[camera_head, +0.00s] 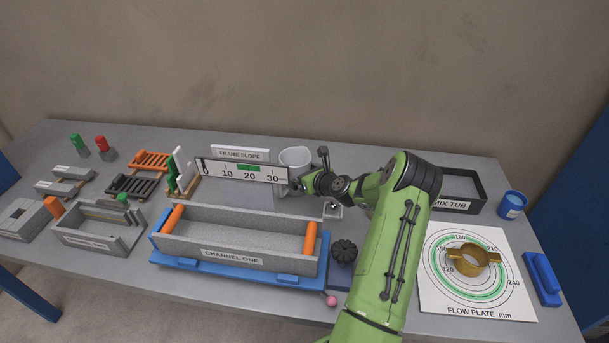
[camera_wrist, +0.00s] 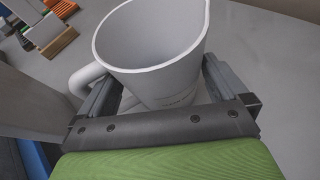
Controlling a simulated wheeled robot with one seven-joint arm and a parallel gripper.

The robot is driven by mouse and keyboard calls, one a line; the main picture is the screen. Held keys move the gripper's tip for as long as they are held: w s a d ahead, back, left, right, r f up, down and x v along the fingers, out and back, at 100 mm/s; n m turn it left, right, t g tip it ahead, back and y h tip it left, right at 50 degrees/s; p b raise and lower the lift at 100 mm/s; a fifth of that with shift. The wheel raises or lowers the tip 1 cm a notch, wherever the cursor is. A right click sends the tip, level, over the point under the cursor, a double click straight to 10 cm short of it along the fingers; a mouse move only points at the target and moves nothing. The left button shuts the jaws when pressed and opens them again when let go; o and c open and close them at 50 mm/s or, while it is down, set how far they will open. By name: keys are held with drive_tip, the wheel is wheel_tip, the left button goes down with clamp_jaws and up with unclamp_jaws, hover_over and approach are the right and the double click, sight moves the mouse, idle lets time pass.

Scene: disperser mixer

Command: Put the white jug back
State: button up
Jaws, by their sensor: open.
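The white jug (camera_head: 295,157) is at the back of the table, beside the right end of the frame slope board, partly hidden by the scale strip and my arm. In the wrist view the jug (camera_wrist: 150,45) fills the space between my fingers, with its open mouth toward the camera and its handle at the left near the left finger. My gripper (camera_wrist: 160,85) is open, one finger on each side of the jug. In the head view my gripper (camera_head: 314,175) is beside the jug. The jug's base is mostly hidden, so its contact with the table is unclear.
The frame slope board and its scale strip (camera_head: 241,171) stand just left of the jug. The grey channel one trough (camera_head: 235,239) lies in front. The mix tub (camera_head: 460,206), a blue cup (camera_head: 512,205) and the flow plate (camera_head: 440,295) are right of my arm.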

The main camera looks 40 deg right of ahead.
drive_tip(key=v, duration=1.2)
drive_tip(key=shift+p, duration=0.45)
